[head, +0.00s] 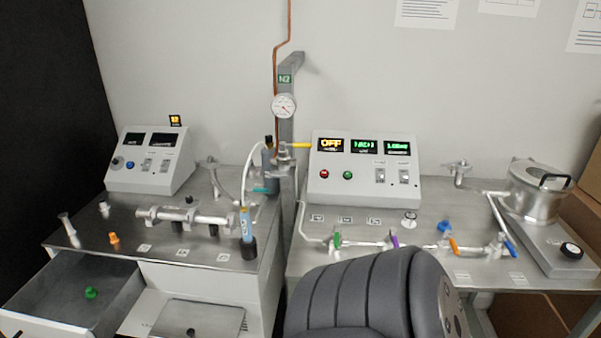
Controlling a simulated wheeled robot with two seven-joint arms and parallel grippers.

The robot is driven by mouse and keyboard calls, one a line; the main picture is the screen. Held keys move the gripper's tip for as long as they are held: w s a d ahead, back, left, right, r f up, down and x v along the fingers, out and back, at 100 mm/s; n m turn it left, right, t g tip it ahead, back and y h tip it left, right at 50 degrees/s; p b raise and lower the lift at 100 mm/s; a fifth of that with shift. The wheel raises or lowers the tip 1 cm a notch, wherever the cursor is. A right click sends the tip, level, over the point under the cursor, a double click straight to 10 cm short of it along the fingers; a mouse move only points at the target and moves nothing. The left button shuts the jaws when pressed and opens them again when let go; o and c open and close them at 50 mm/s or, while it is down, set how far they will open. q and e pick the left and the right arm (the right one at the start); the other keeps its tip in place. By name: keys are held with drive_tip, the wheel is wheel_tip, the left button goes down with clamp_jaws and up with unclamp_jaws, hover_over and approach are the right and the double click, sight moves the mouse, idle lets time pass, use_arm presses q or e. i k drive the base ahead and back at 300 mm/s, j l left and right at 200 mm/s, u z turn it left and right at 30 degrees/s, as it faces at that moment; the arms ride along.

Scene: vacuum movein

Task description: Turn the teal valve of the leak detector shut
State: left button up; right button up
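A small teal handle (262,190) shows in the head view, left of the grey N2 post and beside a pale hose. It looks roughly level, but it is too small to tell its exact setting. The valve body around it is partly lost among the hose and metal fittings. A control box (151,160) with two dark displays stands on the left bench, and another box (361,168) with lit displays, one reading OFF, stands on the right bench. No label shows which is the leak detector. Neither of my grippers is in view.
The left bench (190,252) carries a metal tube assembly (188,215) and an orange fitting (114,239). An open drawer (45,300) holds a green piece (91,293). Colored valve handles line the right bench. A large dark grey ribbed shape blocks the bottom middle.

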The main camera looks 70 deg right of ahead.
sight(254, 190)
drive_tip(key=j+z, duration=0.1)
drive_tip(key=z, duration=2.1)
